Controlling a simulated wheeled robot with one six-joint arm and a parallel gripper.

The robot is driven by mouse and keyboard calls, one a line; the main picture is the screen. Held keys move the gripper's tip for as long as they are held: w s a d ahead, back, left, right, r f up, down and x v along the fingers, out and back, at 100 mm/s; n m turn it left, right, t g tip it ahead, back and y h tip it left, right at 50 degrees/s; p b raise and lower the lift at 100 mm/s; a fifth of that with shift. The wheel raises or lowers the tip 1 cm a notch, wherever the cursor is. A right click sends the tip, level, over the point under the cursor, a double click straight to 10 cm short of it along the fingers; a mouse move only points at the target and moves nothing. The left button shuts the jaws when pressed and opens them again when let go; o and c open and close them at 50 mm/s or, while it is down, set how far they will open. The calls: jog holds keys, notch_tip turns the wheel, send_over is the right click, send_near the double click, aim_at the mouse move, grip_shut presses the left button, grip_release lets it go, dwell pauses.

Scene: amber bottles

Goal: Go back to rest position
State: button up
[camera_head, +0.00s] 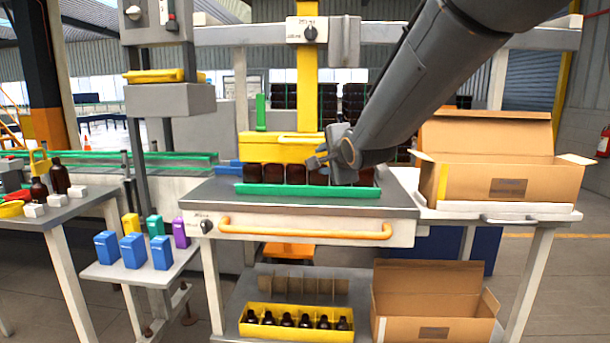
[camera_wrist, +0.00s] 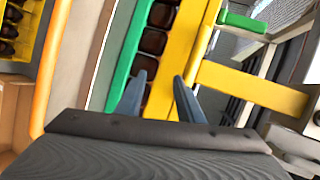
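My gripper (camera_head: 322,158) is in front of the yellow press bar (camera_head: 280,148) at the middle workbench, above the row of amber bottles (camera_head: 296,174). In the wrist view its two fingers (camera_wrist: 160,98) are spread apart with nothing between them. The amber bottles also show in the wrist view (camera_wrist: 153,41), lined up between a green rail (camera_wrist: 128,55) and the yellow bar (camera_wrist: 192,50). My arm comes in from the upper right and hides part of the bench's right side.
An open cardboard box (camera_head: 505,180) stands on the right table. The lower shelf holds a yellow crate (camera_head: 297,335) of bottles and another open box (camera_head: 432,305). Coloured cartons (camera_head: 133,250) stand on a small left table. An orange handle (camera_head: 305,234) runs along the bench front.

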jog(key=s+d+f+n+g+h, duration=0.1)
jog(key=s+d+f+n+g, duration=0.25)
jog(key=s+f, duration=0.4)
jog(key=s+d+f+n+g+h, duration=0.25)
jog(key=s+d+f, duration=0.25)
jog(key=s+f, duration=0.3)
jog(key=s+d+f+n+g, duration=0.2)
jog(key=s+f+n+g, duration=0.2)
jog(key=s, duration=0.7)
jog(key=s+d+f+n+g, duration=0.2)
jog(key=s+f, duration=0.5)
jog(key=s, duration=0.4)
jog(key=shift+s+f+n+g, duration=0.25)
jog(key=shift+s+n+g, duration=0.1)
jog(key=shift+n+g, duration=0.65)
jog(key=shift+d, duration=0.1)
jog(key=shift+c, duration=0.4)
jog(key=shift+d, duration=0.1)
